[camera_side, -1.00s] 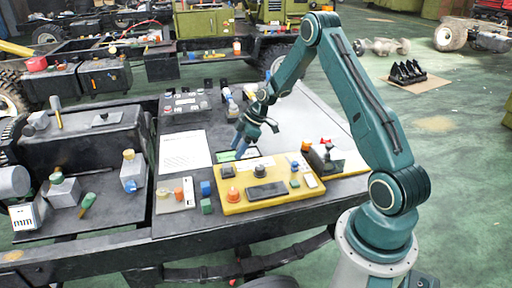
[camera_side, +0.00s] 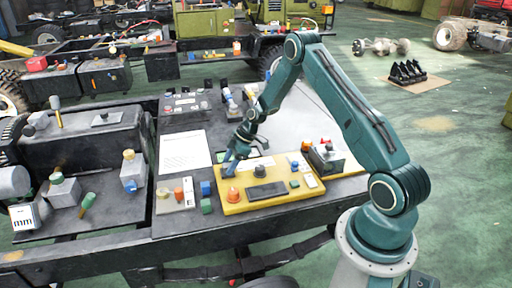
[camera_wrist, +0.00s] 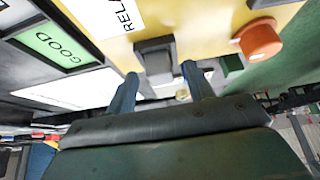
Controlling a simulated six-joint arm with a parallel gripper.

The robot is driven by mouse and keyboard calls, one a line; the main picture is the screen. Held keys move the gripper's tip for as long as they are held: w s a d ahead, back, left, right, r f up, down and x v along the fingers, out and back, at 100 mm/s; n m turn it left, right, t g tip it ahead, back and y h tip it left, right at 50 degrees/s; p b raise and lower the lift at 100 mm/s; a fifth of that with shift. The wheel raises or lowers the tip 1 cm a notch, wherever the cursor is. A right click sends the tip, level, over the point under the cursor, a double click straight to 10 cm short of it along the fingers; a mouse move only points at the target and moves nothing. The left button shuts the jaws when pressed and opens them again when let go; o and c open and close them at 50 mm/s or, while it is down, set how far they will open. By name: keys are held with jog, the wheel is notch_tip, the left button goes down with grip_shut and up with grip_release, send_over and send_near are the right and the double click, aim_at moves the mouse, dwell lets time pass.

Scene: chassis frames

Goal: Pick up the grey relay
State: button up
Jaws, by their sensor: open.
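The grey relay (camera_wrist: 155,58) is a small dark grey block on the yellow board (camera_wrist: 220,12), below the partly cut-off white label "RELA" in the wrist view. My gripper (camera_wrist: 159,74) is open, with one blue finger on each side of the relay. The fingertips look close to its sides; I cannot tell whether they touch. In the side view my gripper (camera_side: 230,168) points down at the back left part of the yellow board (camera_side: 262,205), and its fingers mostly hide the relay there.
An orange knob (camera_wrist: 260,38) stands beside the relay, also seen in the side view (camera_side: 234,194). A green pad marked GOOD (camera_wrist: 60,46) lies beside the board. Blue and green blocks (camera_side: 206,205) sit left of the board. A white sheet (camera_side: 184,150) lies behind.

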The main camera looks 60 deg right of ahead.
aim_at(229, 164)
jog(key=shift+w+a+f, duration=0.1)
jog(key=shift+a+f, duration=0.05)
jog(key=shift+f, duration=0.2)
grip_shut()
dwell(0.3)
jog(key=shift+r, duration=0.1)
notch_tip(229, 164, up, 20)
dwell(0.8)
dwell(0.5)
